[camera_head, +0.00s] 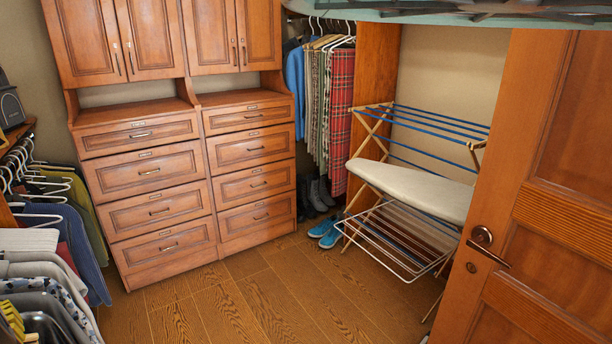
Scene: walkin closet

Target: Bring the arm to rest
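My gripper and arm do not show clearly in the head view, so I cannot tell their pose or whether the gripper holds anything. A teal-edged shape with dark struts (470,12) cuts across the top right of the view, very close. I cannot tell what it is.
Wooden drawer cabinets (150,172) stand at the back. Clothes hang at left (75,215) and beside the cabinets (340,100). An ironing board (420,190), drying rack (425,122) and blue shoes (328,232) are at right. A wooden door (565,150) stands in the right foreground. The middle floor is clear.

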